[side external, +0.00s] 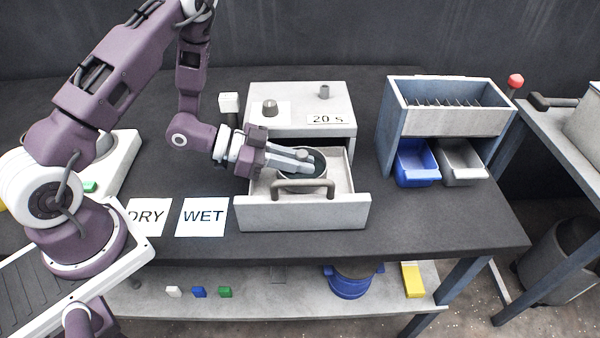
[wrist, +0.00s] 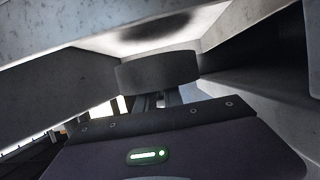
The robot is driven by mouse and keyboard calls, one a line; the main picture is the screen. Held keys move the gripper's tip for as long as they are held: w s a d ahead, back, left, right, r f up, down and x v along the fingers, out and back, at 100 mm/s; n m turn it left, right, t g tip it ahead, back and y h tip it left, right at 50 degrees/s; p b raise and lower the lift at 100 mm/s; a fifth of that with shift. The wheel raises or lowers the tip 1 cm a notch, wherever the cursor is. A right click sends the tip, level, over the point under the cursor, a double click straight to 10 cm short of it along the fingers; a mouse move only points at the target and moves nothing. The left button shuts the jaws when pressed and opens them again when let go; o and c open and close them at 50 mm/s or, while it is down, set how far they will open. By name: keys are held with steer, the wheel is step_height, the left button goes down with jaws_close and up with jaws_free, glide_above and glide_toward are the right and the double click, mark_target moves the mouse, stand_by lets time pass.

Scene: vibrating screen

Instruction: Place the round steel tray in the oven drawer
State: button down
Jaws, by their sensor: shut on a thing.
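The oven drawer (side external: 301,213) is pulled out at the front of the white oven (side external: 290,101), with a grey bar handle on its front. The round steel tray (side external: 318,158) is inside the drawer's opening, behind the handle. My gripper (side external: 304,158) reaches in from the left and is shut on the tray's rim. In the wrist view the tray (wrist: 157,72) shows as a dark round wall at the fingers, between the drawer's walls. I cannot tell whether the tray touches the drawer floor.
DRY (side external: 147,217) and WET (side external: 203,217) cards lie left of the drawer. A splitter box (side external: 447,118) with a blue bin (side external: 417,164) and a grey bin (side external: 462,163) stands to the right. The table front right of the drawer is clear.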

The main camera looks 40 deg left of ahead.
mark_target(300, 174)
steer(key=shift+f, duration=1.65)
steer(key=shift+f, duration=0.1)
steer(key=c, duration=1.5)
jaws_free()
steer(key=shift+o, duration=0.2)
steer(key=shift+s+a+r, duration=0.15)
steer(key=shift+a+r, duration=0.05)
steer(key=v, duration=1.1)
steer(key=shift+s+a+r, duration=0.1)
steer(key=shift+s+a, duration=0.05)
steer(key=shift+a, duration=0.05)
